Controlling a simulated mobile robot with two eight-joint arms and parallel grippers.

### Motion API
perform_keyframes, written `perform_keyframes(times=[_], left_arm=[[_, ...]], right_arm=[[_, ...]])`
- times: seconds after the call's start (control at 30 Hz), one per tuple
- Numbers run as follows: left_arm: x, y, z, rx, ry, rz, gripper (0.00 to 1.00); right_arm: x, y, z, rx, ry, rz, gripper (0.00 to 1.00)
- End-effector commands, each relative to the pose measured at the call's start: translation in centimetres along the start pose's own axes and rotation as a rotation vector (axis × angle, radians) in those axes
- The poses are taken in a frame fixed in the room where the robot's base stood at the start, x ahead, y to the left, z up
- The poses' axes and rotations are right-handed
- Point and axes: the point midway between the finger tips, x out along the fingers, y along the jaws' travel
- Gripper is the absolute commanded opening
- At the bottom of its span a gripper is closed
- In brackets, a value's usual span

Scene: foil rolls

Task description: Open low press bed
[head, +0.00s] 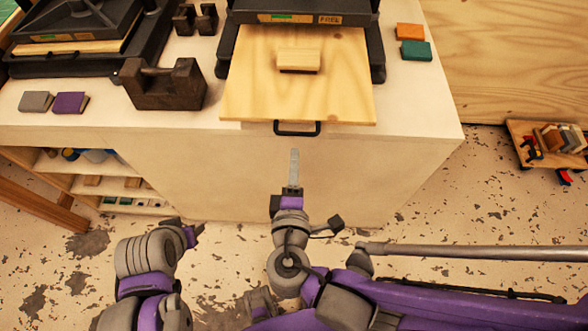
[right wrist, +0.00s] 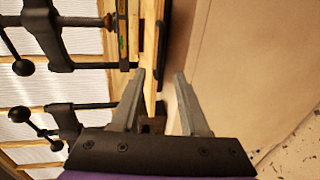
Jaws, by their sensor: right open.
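A pale wooden press bed (head: 245,92) extends from under the black press (head: 300,18) at the top middle of the head view. A black bar handle (head: 297,130) is on its front edge, and a small wooden block (head: 299,60) lies on it. My right gripper (head: 294,160) is just in front of and below the handle, apart from it in the head view. In the right wrist view its open fingers (right wrist: 161,88) stand either side of the bed's edge; I cannot tell whether they touch. My left arm's end (head: 188,233) is low left, its fingers unclear.
A second black press (head: 75,40) stands at the left. A dark metal block (head: 165,84), grey and purple blocks (head: 70,103), and orange and green blocks (head: 415,50) lie on the white counter (head: 420,110). Floor lies before it; a low wooden cart (head: 550,142) is right.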

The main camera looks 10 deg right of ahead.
Motion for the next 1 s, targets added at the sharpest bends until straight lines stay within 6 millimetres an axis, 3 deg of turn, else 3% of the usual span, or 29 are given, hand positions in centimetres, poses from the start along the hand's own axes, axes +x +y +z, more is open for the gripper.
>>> perform_keyframes(times=[0.3,0.87,1.0], left_arm=[[-0.2,0.0,-0.2,0.000,0.001,0.000,0.50],[-0.2,0.0,-0.2,0.000,0.001,0.000,0.50],[-0.3,0.0,-0.3,0.000,0.002,0.000,0.50]], right_arm=[[-2.1,0.0,0.0,0.001,0.000,0.000,0.45],[-2.1,0.0,0.0,0.000,-0.001,0.000,0.45],[-1.4,-0.7,1.0,0.023,-0.035,-0.054,0.45]])
